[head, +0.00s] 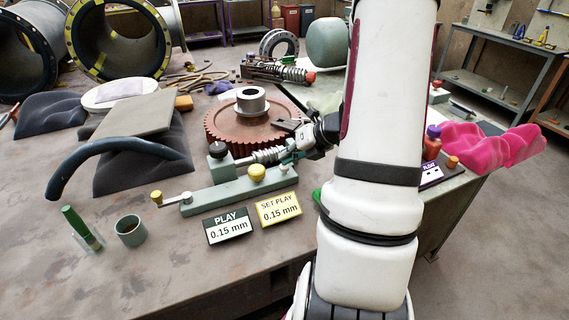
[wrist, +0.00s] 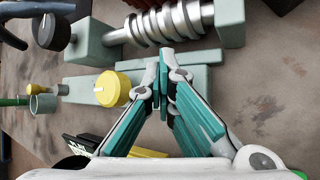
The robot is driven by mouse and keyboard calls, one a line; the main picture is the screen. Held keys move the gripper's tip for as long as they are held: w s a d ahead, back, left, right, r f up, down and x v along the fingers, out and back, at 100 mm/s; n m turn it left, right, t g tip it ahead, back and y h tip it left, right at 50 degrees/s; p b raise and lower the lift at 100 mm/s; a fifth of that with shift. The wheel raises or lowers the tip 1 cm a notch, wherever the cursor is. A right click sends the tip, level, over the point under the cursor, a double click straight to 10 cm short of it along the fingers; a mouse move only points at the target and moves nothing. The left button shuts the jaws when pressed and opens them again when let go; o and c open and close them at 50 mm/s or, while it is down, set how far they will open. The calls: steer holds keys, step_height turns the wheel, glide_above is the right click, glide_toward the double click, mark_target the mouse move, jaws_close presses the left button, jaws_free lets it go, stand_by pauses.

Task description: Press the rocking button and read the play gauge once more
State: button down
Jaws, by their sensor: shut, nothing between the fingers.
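The dark PLAY gauge plate (head: 228,226) reads 0.15 mm, beside a yellow SET PLAY plate (head: 279,208) reading 0.15 mm. Behind them is a grey-green slide base (head: 205,199) with a yellow knob (head: 257,173), which also shows in the wrist view (wrist: 112,88). No part is labelled as the rocking button. My gripper (head: 289,159) is shut and empty by the worm's right end; in the wrist view its fingertips (wrist: 165,68) are right of the yellow knob.
A rust-red gear (head: 228,138) stands behind the worm. A crank with a yellow end (head: 157,197), a green cup (head: 130,230) and a green stick (head: 78,224) are left. A purple-framed display (head: 431,174) stands right of my arm, its reading unclear.

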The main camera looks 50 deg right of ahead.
steer(key=shift+r+p, duration=0.75)
steer(key=shift+r, duration=0.25)
step_height(320, 180, up, 5)
steer(key=p, duration=0.4)
stand_by(0.6)
